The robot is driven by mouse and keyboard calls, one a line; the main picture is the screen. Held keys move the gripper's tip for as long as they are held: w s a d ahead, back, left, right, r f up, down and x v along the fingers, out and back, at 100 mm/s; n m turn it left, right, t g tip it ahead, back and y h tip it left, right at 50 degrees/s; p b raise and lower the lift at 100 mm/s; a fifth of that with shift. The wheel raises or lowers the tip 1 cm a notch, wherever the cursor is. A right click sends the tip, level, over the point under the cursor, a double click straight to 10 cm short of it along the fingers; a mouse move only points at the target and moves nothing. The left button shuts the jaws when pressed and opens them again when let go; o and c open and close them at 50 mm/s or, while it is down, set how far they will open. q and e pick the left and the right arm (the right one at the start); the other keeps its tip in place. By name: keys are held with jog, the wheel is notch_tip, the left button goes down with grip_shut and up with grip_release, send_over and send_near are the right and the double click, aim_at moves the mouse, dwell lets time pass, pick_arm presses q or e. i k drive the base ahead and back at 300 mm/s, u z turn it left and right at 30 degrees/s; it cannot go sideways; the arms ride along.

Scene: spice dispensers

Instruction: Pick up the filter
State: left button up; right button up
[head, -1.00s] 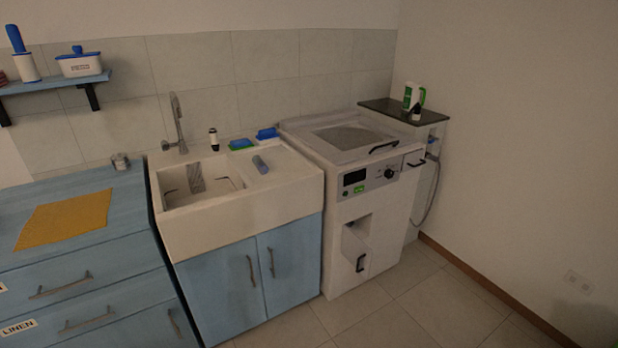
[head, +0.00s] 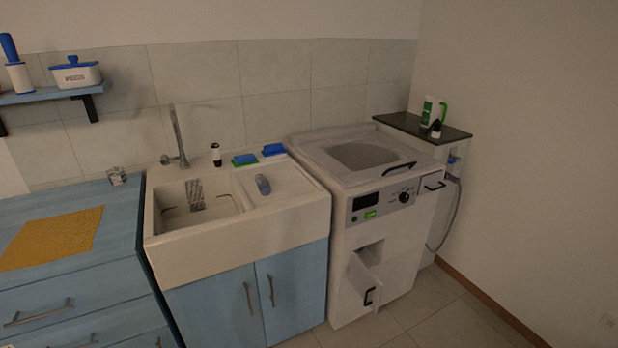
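I cannot clearly make out the filter in the head view. A white washing machine (head: 345,210) stands right of the sink. A small hatch (head: 366,280) with a dark handle hangs open low on its front. The inside of the hatch opening is too small to read. The sink (head: 238,236) holds a patterned grey upright item (head: 196,195) that I cannot identify. Neither of my grippers is in view.
A dark shelf (head: 400,121) holds a green and white bottle (head: 428,110). The floor (head: 440,315) before the machine's right side is clear.

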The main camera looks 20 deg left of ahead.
aim_at(265, 189)
jog(key=z, duration=0.4)
jog(key=i, duration=1.7)
jog(key=u, duration=1.05)
jog(key=i, duration=0.55)
jog(key=u, duration=0.4)
